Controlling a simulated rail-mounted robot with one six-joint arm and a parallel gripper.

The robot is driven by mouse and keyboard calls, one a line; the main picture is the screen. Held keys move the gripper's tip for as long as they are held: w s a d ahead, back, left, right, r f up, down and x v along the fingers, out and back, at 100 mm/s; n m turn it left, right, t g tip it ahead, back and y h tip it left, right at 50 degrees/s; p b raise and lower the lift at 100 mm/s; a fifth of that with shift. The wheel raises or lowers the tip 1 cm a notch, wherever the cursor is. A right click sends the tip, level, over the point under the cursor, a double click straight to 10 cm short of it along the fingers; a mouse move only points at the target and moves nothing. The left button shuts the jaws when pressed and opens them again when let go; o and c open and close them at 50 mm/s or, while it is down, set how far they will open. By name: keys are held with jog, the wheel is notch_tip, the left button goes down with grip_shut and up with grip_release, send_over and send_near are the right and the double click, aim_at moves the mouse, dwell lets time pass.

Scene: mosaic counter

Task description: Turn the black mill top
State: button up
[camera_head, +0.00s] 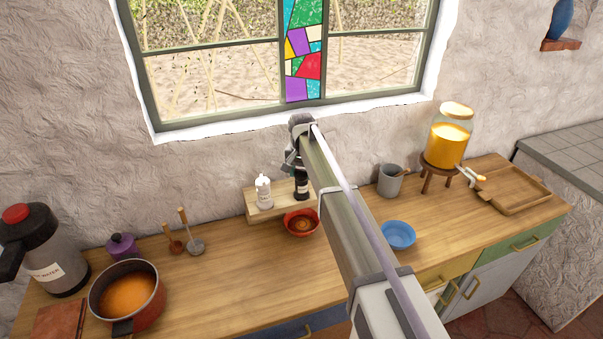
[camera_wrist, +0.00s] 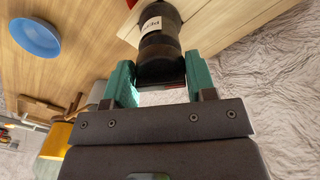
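The black mill (camera_head: 301,192) stands upright on a small wooden shelf (camera_head: 262,213) against the wall, partly hidden by my arm in the head view. In the wrist view the black mill (camera_wrist: 160,28) shows its pale label, and its dark top (camera_wrist: 160,68) lies between the teal fingers of my gripper (camera_wrist: 160,76). Both fingers appear to touch the sides of the top, with no clear gap. My gripper comes down on the mill from above. In the head view the fingers are small and mostly hidden.
A white mill (camera_head: 263,192) stands left of the black one on the shelf. A red bowl (camera_head: 301,223) sits just in front. A blue bowl (camera_head: 398,235), a grey cup (camera_head: 390,181) and a drink dispenser (camera_head: 449,140) stand to the right. The counter's middle left is clear.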

jog(key=c, duration=0.5)
jog(key=shift+o, duration=0.2)
jog(key=shift+m, duration=0.3)
jog(key=m, duration=0.5)
jog(key=shift+m, duration=0.3)
jog(key=m, duration=1.1)
jog(key=shift+m, duration=0.3)
jog(key=m, duration=0.6)
jog(key=shift+m, duration=0.4)
